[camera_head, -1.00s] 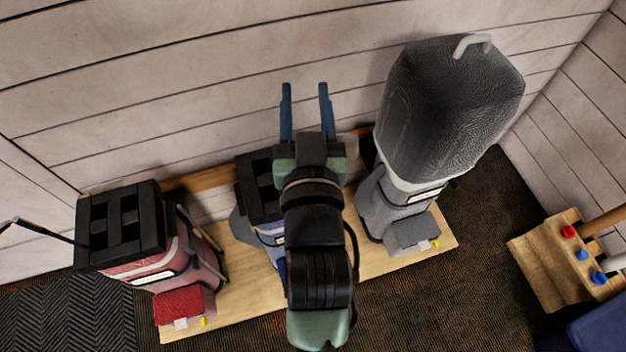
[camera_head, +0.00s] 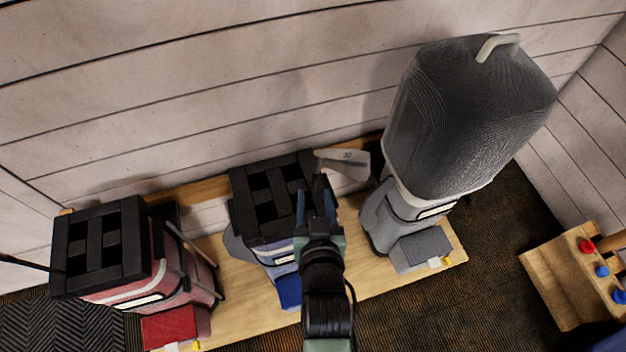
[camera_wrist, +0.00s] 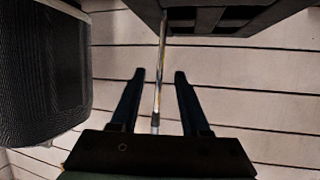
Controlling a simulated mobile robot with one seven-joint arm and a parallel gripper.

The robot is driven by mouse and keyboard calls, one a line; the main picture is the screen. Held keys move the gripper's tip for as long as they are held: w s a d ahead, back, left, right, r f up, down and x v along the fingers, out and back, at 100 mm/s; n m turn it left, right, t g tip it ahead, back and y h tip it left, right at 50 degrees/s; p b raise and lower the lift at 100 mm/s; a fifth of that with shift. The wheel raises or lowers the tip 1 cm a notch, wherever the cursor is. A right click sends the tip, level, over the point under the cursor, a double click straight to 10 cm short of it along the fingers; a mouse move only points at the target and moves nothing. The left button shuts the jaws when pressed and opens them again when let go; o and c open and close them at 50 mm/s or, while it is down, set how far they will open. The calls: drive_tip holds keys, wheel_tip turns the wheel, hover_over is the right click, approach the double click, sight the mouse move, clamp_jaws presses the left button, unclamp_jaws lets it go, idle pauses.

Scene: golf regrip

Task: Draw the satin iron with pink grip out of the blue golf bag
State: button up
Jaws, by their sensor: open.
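The blue golf bag (camera_head: 275,256) stands in the middle with a black divided top (camera_head: 262,205). An iron with a satin grey head (camera_head: 345,162) stands at the right side of this top, head up and pointing right. Its grip is hidden, so I cannot see its colour. My gripper (camera_head: 315,197) is open at the bag's right edge, just below the iron's head in the picture. In the wrist view, the iron's metal shaft (camera_wrist: 160,75) runs between the two open fingers of my gripper (camera_wrist: 158,76), with a gap visible on each side. The bag's black top (camera_wrist: 225,18) shows there too.
A tall dark grey hooded bag (camera_head: 465,120) stands close on the right, also at left in the wrist view (camera_wrist: 42,80). A red bag (camera_head: 135,250) stands left. All are on a wooden platform (camera_head: 385,282) before a plank wall. A wooden rack (camera_head: 565,285) is far right.

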drive_tip(key=b+x, duration=0.1)
drive_tip(key=x, duration=0.5)
drive_tip(key=shift+w, duration=0.3)
drive_tip(key=shift+f, duration=0.1)
clamp_jaws()
idle(0.9)
idle(0.4)
idle(1.3)
drive_tip(key=shift+r+p, duration=2.4)
drive_tip(key=shift+r, duration=0.25)
